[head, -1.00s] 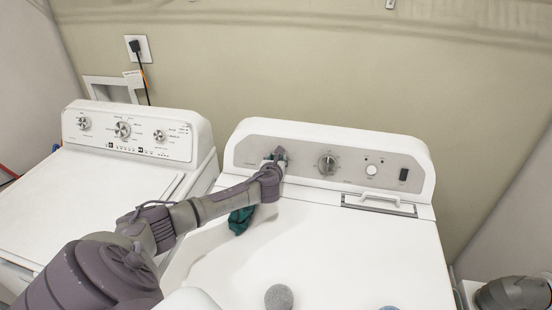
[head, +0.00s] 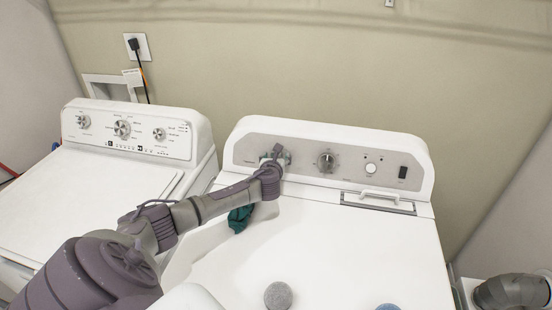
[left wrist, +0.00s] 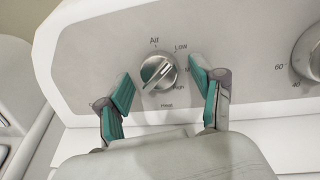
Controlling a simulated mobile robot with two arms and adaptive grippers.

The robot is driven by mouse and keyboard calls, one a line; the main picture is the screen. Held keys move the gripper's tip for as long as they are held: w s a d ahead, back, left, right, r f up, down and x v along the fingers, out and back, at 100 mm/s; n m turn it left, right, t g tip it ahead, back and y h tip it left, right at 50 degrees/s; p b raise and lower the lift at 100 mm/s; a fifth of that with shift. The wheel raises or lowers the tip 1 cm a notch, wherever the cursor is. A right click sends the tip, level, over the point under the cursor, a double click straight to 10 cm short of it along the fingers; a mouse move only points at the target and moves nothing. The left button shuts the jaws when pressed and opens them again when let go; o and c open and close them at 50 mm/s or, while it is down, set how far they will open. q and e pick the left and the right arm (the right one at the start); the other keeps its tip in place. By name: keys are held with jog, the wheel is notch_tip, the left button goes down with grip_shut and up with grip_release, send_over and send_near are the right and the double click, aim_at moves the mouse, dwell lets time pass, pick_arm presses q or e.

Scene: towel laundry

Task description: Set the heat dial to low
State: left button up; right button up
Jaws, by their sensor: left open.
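The heat dial (left wrist: 158,72) is a round silver knob on the grey panel of the right machine. In the left wrist view its printed marks include Air, Low and High, with Heat below. Its raised ridge slants from lower left to upper right, toward the Low side; I cannot tell which end is the pointer. My left gripper (left wrist: 161,80) is open, with a teal-padded finger on each side of the dial and a gap to it. In the head view my left gripper (head: 274,156) is at the panel's left part and hides the dial.
A larger dial (head: 326,162), a round button (head: 370,168) and a dark switch (head: 403,173) lie to the right on the panel. A dark teal cloth (head: 240,218) and a grey ball (head: 278,296) are on the machine top. Another white machine (head: 75,205) stands left.

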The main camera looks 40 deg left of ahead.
pick_arm(q)
jog(key=v, duration=1.2)
dwell(0.4)
